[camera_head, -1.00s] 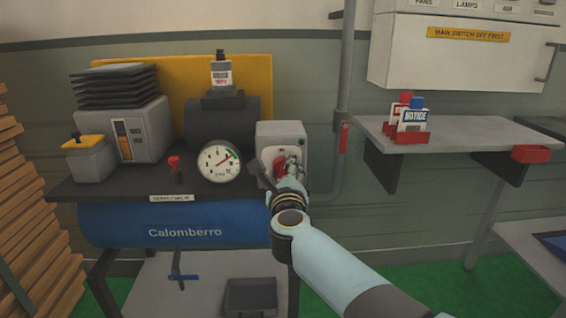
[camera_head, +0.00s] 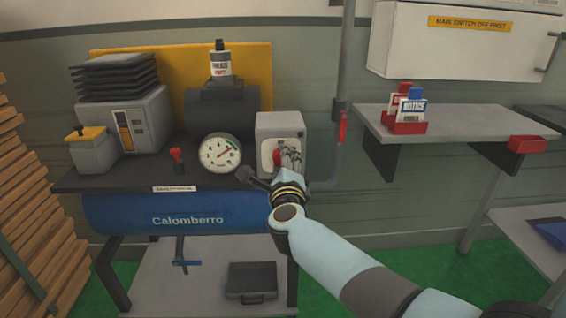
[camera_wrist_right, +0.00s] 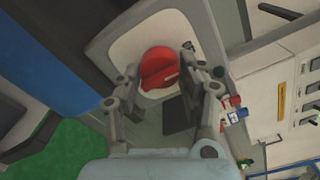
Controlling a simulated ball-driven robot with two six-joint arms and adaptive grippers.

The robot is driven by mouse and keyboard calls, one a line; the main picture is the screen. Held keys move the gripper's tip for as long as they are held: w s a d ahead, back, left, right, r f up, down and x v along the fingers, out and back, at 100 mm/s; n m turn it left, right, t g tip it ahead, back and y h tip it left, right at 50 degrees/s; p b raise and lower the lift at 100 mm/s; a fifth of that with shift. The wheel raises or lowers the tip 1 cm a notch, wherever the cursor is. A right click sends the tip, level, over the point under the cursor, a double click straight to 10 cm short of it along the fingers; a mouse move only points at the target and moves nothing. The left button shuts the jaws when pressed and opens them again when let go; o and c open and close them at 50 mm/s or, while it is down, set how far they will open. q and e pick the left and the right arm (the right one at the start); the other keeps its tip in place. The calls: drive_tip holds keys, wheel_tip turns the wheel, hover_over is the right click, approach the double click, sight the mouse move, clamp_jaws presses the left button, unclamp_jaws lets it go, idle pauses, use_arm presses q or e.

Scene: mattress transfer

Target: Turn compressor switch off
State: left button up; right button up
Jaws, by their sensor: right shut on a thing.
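The compressor (camera_head: 188,221) is a blue tank marked "Calomberro" with a dark bench top over it. Its grey switch box (camera_head: 281,126) stands at the right end and carries a red round switch knob (camera_head: 277,158). My right gripper (camera_head: 290,156) is at the front of this box, its fingers partly covering the knob. In the right wrist view the red knob (camera_wrist_right: 160,70) lies between the fingers of the right gripper (camera_wrist_right: 161,74), which are shut on it. A pale slanted line shows on the knob's face. My left gripper is not in view.
A pressure gauge (camera_head: 220,153) and a small red valve knob (camera_head: 177,158) are left of the switch box. A red-handled pipe (camera_head: 342,127) runs up the wall at right. A shelf (camera_head: 455,125) with a red holder (camera_head: 407,127) stands further right.

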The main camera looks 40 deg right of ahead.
drive_tip(key=o, duration=1.2)
drive_tip(key=shift+c, duration=0.2)
drive_tip(key=v, duration=1.2)
